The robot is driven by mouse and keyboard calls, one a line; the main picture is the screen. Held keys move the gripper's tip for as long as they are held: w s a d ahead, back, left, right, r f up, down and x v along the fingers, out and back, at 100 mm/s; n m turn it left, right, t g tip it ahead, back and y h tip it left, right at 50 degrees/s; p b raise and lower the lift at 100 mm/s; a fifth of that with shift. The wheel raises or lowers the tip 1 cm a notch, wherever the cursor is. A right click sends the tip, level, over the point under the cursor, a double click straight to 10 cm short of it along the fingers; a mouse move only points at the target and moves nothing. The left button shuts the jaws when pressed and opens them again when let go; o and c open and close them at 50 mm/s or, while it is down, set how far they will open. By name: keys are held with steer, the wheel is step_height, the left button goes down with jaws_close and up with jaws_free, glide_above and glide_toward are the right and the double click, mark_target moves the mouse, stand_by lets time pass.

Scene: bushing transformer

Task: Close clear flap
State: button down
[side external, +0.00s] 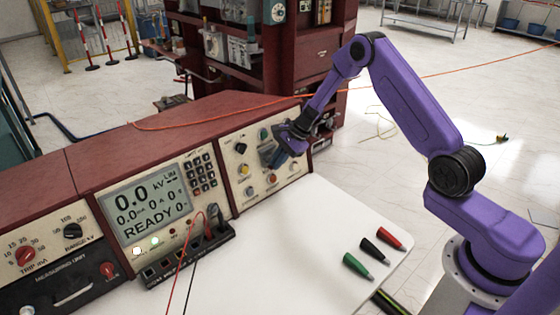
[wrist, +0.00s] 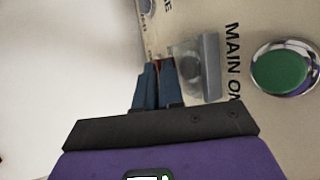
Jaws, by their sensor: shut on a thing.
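The clear flap (wrist: 188,66) is a small see-through cover with a grey edge strip, on the cream panel in the wrist view. A round shape shows dimly through it. My gripper (wrist: 156,72) has its two blue fingers close together at the flap's left side, with a thin reddish strip between them. They are shut on what appears to be the flap's edge, but the grip itself is partly hidden. In the side view my gripper (side external: 277,154) is at the right-hand control panel, and the flap is hard to make out there.
A green button (wrist: 280,68) with a shiny ring sits right of the flap, beside the "MAIN ON" lettering. Several knobs and buttons surround my gripper on the panel (side external: 240,190). Green (side external: 357,265), black (side external: 374,250) and red (side external: 390,238) plugs lie on the white tabletop (side external: 310,240).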

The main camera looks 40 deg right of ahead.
steer(key=shift+g, duration=0.4)
steer(key=shift+s+a+f, duration=0.1)
steer(key=shift+s+f, duration=0.2)
steer(key=shift+f, duration=0.3)
steer(key=shift+s+a+f, duration=0.15)
steer(key=shift+s+f, duration=0.1)
steer(key=shift+f, duration=0.4)
steer(key=shift+s+a+f, duration=0.1)
steer(key=shift+s+f, duration=0.2)
steer(key=shift+f, duration=0.3)
steer(key=c, duration=1.2)
jaws_free()
steer(key=shift+o, duration=0.2)
steer(key=w+v, duration=0.1)
steer(key=v, duration=1.9)
steer(key=shift+a+r+t, duration=0.2)
steer(key=shift+r+t, duration=0.2)
steer(key=shift+r, duration=0.05)
steer(key=s+a+r+n+g+h, duration=0.1)
steer(key=s+a+r+n+g, duration=0.25)
steer(key=s+a+n, duration=1.15)
steer(key=s+d+n+h, duration=0.2)
steer(key=s+n, duration=1.3)
steer(key=s, duration=0.8)
steer(key=shift+s+h, duration=0.15)
steer(key=shift+h, duration=0.55)
